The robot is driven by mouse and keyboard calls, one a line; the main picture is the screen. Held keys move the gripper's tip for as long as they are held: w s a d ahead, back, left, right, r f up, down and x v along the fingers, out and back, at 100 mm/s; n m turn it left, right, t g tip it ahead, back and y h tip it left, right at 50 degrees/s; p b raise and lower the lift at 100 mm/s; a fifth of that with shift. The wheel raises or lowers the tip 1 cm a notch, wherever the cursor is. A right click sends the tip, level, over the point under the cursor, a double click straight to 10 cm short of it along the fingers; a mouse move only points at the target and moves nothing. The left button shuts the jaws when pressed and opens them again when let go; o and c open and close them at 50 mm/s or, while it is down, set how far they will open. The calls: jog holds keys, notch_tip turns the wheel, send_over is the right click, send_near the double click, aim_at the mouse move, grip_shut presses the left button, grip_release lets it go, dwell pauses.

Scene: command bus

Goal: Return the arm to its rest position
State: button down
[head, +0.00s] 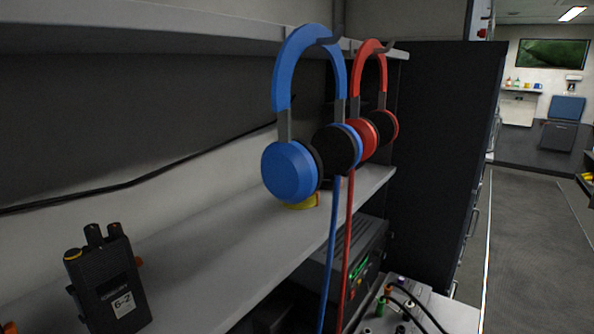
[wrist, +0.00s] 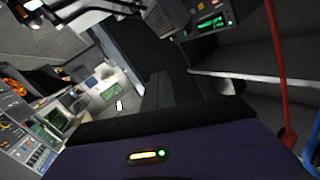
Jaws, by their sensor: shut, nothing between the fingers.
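My gripper's fingers show in neither view, and no part of my arm shows in the head view. In the wrist view, a dark purple surface with a black edge and a small lit yellow and green indicator fills the bottom. It looks like part of my own body. I cannot tell the arm's pose from these frames.
A blue headset (head: 290,172) and a red headset (head: 370,130) hang at the shelf (head: 245,232), their cords dangling. The red cord (wrist: 277,50) is close in the wrist view. A black radio (head: 108,285) stands at left. The aisle (head: 540,240) at right is clear.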

jog(key=s+a+n+g+y, duration=0.1)
jog(key=s+a, duration=0.4)
jog(key=s, duration=1.2)
jog(key=s+a+f+n+g+y, duration=0.1)
jog(key=s+a+n, duration=0.3)
jog(key=s, duration=1.4)
jog(key=shift+s+a+g, duration=0.3)
jog(key=shift+s+a, duration=0.05)
jog(key=shift+a, duration=0.15)
